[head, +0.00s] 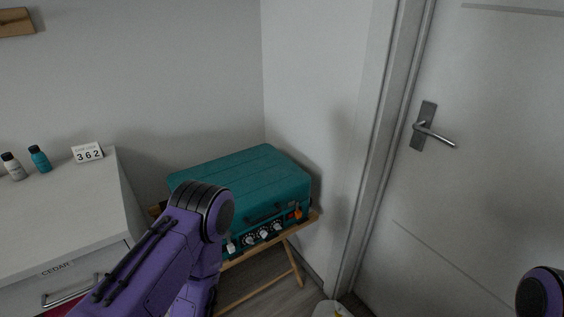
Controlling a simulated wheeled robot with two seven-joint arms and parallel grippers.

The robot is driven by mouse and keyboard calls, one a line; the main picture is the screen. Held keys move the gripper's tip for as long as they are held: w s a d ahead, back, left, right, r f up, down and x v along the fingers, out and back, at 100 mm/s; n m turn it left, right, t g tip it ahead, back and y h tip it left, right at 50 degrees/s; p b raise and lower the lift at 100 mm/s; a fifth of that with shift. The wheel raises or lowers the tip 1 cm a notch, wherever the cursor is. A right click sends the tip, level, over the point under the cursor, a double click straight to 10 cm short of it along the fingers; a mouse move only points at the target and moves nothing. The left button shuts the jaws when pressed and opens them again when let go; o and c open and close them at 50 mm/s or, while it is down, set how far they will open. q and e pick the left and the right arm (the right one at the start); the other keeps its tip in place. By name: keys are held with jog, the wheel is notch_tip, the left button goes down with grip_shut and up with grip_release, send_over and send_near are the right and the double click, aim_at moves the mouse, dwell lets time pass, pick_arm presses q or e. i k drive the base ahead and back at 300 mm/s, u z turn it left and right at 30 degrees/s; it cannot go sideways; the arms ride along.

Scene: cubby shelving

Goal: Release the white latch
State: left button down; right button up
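A teal case (245,175) with its lid shut rests on a wooden folding stand. Its front panel carries several knobs (263,234) and a dark handle (265,214). A small white latch (231,247) shows low at the left of the front, close beside my purple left arm. An orange latch (298,213) is at the right end. My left arm covers the case's left front corner. My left gripper is not visible. Only a rounded piece of my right arm shows at the lower right edge, and its gripper is out of view.
A white cabinet (60,215) with a drawer labelled CEDAR stands at left, with two small bottles (39,158) and a 362 sign (88,152) on top. A closed door (490,130) is at right. A partly visible whitish object (328,309) is at the bottom edge.

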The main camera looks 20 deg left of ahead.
aim_at(231, 248)
jog(key=u, duration=0.55)
jog(key=k, duration=0.65)
jog(key=z, duration=1)
jog(key=i, duration=1.1)
jog(key=u, duration=0.75)
jog(key=i, duration=0.4)
jog(key=u, duration=0.45)
